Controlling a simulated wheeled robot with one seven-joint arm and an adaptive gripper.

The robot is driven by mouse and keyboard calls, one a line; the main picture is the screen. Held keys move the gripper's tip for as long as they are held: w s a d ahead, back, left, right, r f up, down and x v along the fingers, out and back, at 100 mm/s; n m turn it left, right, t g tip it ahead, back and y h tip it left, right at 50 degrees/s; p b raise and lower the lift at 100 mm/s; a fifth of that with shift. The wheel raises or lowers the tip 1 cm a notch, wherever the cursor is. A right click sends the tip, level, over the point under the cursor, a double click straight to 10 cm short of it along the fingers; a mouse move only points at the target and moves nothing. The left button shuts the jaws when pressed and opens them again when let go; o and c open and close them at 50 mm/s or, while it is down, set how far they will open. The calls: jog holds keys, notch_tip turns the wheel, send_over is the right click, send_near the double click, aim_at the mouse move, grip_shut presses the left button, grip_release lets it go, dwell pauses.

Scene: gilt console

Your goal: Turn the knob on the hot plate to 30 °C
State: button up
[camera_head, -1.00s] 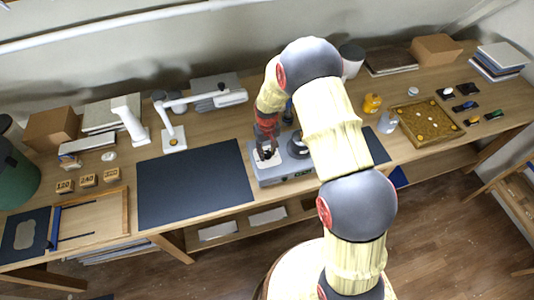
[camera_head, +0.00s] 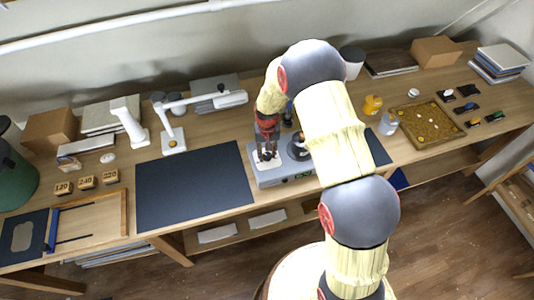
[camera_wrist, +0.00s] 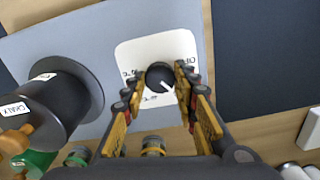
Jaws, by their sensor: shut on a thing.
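The grey hot plate (camera_head: 296,177) stands at the front middle of the table. Its round black knob (camera_wrist: 160,77) sits on a white dial plate (camera_wrist: 130,52) with dark markings. One mark reads like OFF at the right, and °C marks show at the left and lower left. The knob's white pointer line faces the lower right in the wrist view. My gripper (camera_wrist: 159,83) has one finger on each side of the knob and is shut on it. In the head view my gripper (camera_head: 267,155) is over the left end of the hot plate. The fingers partly cover the dial markings.
A dark cylindrical piece with a labelled side (camera_wrist: 60,100) stands on the hot plate beside the knob. A dark mat (camera_head: 192,187) lies left of the hot plate. A small bottle (camera_head: 388,123) and a yellow item (camera_head: 372,104) stand to the right.

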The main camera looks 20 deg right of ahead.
aim_at(267, 155)
jog(key=o, duration=1.1)
jog(key=shift+o, duration=0.2)
jog(key=shift+r, duration=0.1)
notch_tip(267, 155, up, 12)
jog(key=s+r+t+b, duration=0.2)
jog(key=s+r+b, duration=0.2)
jog(key=s, duration=0.6)
jog(key=s+r+n+t+b, duration=0.1)
jog(key=s+r+b, duration=0.3)
jog(key=s, duration=0.6)
jog(key=s+r+n+t+b, duration=0.1)
jog(key=s+r+b, duration=0.4)
jog(key=s, duration=0.5)
notch_tip(267, 155, up, 2)
jog(key=shift+r+t, duration=0.1)
jog(key=shift+t, duration=0.7)
